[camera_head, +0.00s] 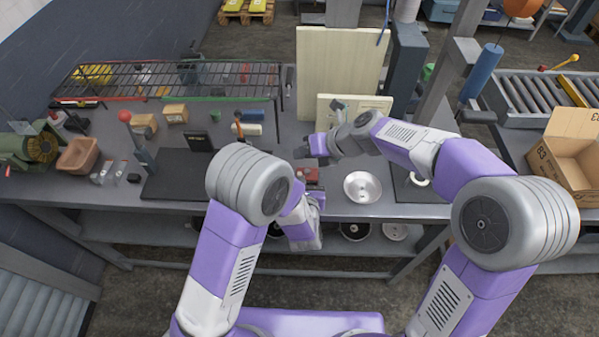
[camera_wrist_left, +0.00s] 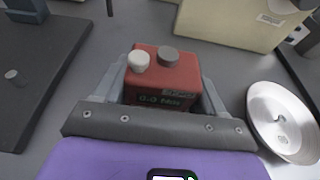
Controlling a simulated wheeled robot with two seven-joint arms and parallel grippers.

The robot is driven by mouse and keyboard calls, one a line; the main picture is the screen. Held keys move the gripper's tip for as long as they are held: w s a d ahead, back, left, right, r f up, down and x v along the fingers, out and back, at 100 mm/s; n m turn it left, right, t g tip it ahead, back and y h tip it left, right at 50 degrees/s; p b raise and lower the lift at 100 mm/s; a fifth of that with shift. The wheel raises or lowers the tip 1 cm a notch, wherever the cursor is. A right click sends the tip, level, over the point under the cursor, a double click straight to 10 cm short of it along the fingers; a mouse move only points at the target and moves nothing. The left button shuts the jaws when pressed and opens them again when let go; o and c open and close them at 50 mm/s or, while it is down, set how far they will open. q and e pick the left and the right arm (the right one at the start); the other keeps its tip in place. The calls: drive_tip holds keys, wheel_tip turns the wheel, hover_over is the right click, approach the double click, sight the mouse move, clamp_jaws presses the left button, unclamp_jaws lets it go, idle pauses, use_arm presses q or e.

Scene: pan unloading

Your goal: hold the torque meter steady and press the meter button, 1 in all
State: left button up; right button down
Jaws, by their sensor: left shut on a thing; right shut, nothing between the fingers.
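The torque meter is a small red box (camera_wrist_left: 163,75) with a white round button (camera_wrist_left: 138,60) and a dark grey knob (camera_wrist_left: 168,55) on top, and a dark display with green characters on the side facing me. In the head view the meter (camera_head: 307,175) sits on the bench, partly hidden by my arms. My left gripper (camera_wrist_left: 160,85) is shut on it, one finger at each side; in the head view this gripper (camera_head: 312,195) is largely hidden by its own wrist. My right gripper (camera_head: 304,150) is shut and empty, just behind and above the meter.
A shiny metal bowl (camera_head: 362,187) stands right of the meter and shows in the wrist view (camera_wrist_left: 283,121). A dark mat (camera_head: 178,178) lies to the left. A wire rack (camera_head: 170,78) and cream boards (camera_head: 338,70) stand behind. An open carton (camera_head: 570,155) is far right.

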use_arm(q)
drive_tip(key=o, duration=1.3)
drive_tip(key=shift+s, duration=0.1)
